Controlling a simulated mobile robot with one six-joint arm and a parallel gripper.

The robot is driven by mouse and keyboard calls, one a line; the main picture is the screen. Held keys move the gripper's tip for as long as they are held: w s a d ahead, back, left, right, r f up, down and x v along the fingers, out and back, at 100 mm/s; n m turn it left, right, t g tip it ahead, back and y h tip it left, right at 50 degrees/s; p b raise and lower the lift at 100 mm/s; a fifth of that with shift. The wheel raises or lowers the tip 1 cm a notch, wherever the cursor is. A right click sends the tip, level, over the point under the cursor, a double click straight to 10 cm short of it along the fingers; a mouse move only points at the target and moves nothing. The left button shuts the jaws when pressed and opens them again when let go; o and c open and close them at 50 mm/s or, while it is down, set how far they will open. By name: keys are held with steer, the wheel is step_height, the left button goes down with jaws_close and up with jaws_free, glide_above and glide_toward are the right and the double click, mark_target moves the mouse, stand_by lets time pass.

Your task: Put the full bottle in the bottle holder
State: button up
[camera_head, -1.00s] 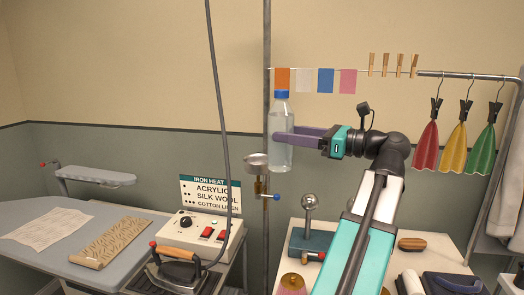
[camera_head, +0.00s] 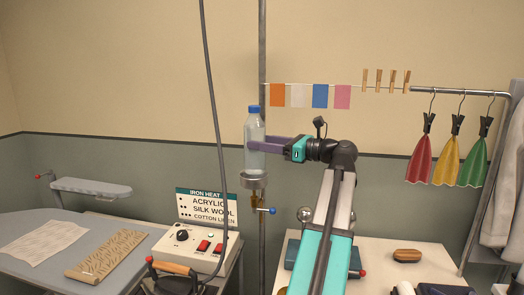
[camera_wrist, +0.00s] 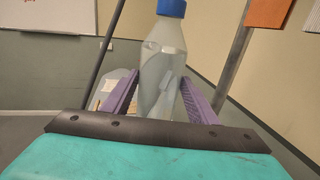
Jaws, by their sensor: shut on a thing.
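The clear bottle (camera_head: 254,132) with a blue cap is upright, and its body looks filled with clear liquid. It also shows in the wrist view (camera_wrist: 160,75), between the two purple fingers. My gripper (camera_head: 252,144) is shut on the bottle's body from the right. The bottle holder (camera_head: 253,182) is a shallow metal cup clamped to the upright pole. The bottle's base is directly over the cup in the head view, at about its rim. I cannot tell whether the base is inside the cup or just above it.
A vertical pole (camera_head: 262,60) stands right behind the bottle. A dark cable (camera_head: 214,110) hangs just left. Below left are the iron heat box (camera_head: 196,246) and the iron (camera_head: 172,268). Hanging cloths (camera_head: 445,158) and a white table (camera_head: 418,264) are at right.

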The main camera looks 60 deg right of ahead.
mark_target(261, 153)
steer(key=shift+w+d+r, duration=0.1)
stand_by(0.3)
steer(key=shift+w+d, duration=0.4)
steer(key=shift+w, duration=0.15)
steer(key=shift+s+a+f+p, duration=0.1)
steer(key=shift+f+p, duration=0.65)
steer(key=shift+f, duration=1.1)
steer(key=shift+f, duration=0.1)
steer(key=o, duration=1.6)
steer(key=shift+f, duration=0.1)
steer(key=shift+s+d+b, duration=0.2)
steer(key=shift+s+b, duration=0.5)
steer(key=shift+s, duration=2.3)
steer(key=shift+s+d+b, duration=0.2)
steer(key=shift+s+b, duration=0.45)
steer(key=shift+s, duration=2.35)
steer(key=shift+r, duration=0.25)
